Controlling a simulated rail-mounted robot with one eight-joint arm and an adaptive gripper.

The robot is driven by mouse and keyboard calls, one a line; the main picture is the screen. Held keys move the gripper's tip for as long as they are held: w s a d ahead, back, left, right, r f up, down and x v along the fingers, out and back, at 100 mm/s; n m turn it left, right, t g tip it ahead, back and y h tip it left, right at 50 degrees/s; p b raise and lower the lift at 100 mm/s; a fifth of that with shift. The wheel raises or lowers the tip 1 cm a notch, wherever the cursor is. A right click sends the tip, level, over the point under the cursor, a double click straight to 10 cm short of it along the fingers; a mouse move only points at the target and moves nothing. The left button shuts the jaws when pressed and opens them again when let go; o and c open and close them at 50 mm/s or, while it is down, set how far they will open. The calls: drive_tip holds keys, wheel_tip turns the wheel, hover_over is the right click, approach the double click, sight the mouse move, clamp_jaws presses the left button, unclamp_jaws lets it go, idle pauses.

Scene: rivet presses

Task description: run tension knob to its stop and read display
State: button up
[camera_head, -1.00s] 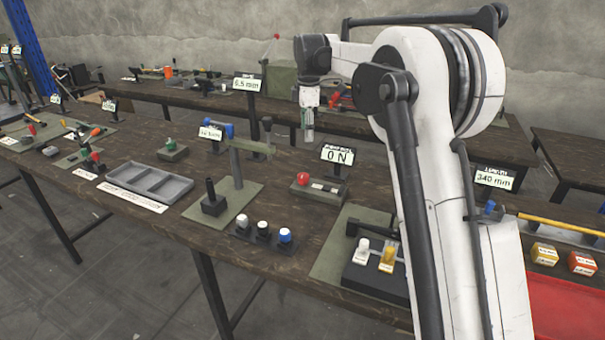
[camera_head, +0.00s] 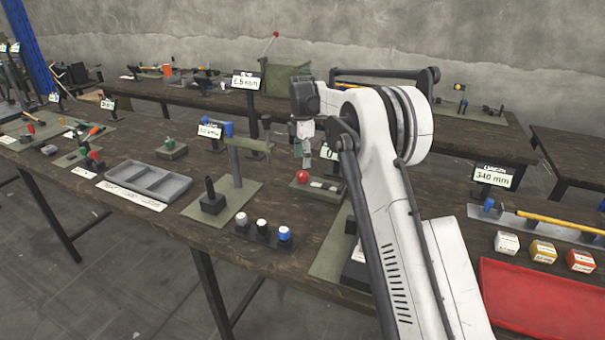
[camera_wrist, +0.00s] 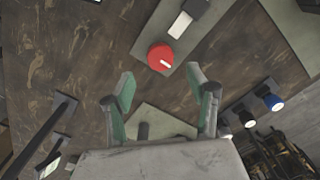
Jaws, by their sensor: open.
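A red round knob (camera_head: 302,176) with a white pointer mark sits on a small grey-green plate (camera_head: 321,187) on the near bench. It also shows in the wrist view (camera_wrist: 160,58), beyond the fingertips. My gripper (camera_head: 304,155) is above the red knob in the head view. In the wrist view my gripper (camera_wrist: 165,92) has its two green-padded fingers wide apart, with nothing between them. The display (camera_head: 328,153) behind the knob is mostly hidden by my arm, so its reading cannot be made out fully.
A press post (camera_head: 236,165) stands left of the knob. Several white, black and blue-topped parts (camera_head: 262,229) stand in front. A grey tray (camera_head: 145,181) lies to the left. Other displays, one reading 340 mm (camera_head: 493,177), and a red tray (camera_head: 530,295) are nearby.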

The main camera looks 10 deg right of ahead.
sight(302, 173)
drive_tip(key=shift+f, duration=3.15)
drive_tip(key=c, duration=1.1)
drive_tip(key=shift+c, duration=0.2)
